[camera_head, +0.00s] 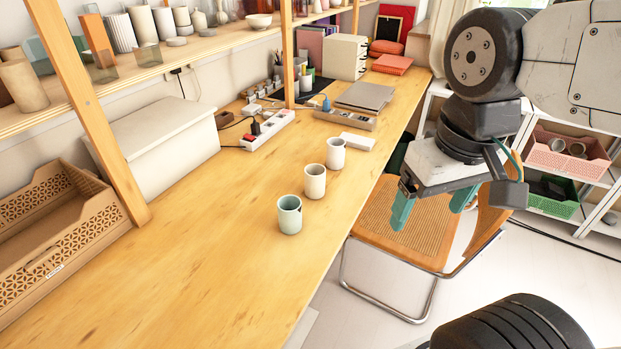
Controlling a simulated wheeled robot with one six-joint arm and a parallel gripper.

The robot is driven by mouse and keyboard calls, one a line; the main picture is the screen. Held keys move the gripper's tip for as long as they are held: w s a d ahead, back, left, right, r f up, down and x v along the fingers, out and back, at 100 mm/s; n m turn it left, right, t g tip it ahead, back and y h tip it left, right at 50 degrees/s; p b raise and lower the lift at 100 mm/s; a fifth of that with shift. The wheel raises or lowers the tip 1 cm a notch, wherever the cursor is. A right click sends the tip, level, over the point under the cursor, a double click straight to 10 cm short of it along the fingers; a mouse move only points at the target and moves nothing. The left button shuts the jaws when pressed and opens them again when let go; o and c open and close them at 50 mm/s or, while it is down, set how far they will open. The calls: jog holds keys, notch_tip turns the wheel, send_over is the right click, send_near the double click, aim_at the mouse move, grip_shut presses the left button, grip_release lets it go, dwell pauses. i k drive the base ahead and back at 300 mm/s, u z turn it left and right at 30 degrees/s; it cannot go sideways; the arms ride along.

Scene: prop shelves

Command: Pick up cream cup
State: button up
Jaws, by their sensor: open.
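Three cups stand upright in a diagonal row on the wooden table. The cream cup (315,181) is the middle one. A pale mint cup (289,215) stands nearer to me, and a greyish white cup (336,153) stands farther back. My gripper (431,207) has teal fingers spread apart with nothing between them. It hangs to the right of the cups, past the table's right edge and in front of the chair in this view. It is clear of all three cups.
The wooden table (190,250) is bare in front and left of the cups. A power strip (267,130) and a grey laptop-like slab (365,97) lie behind them. A brown crate (60,235) sits at left. A cane chair (400,225) stands beside the table's right edge.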

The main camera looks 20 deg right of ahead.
aim_at(316, 173)
jog(key=z, duration=1.45)
jog(key=i, duration=0.5)
jog(key=u, duration=2.25)
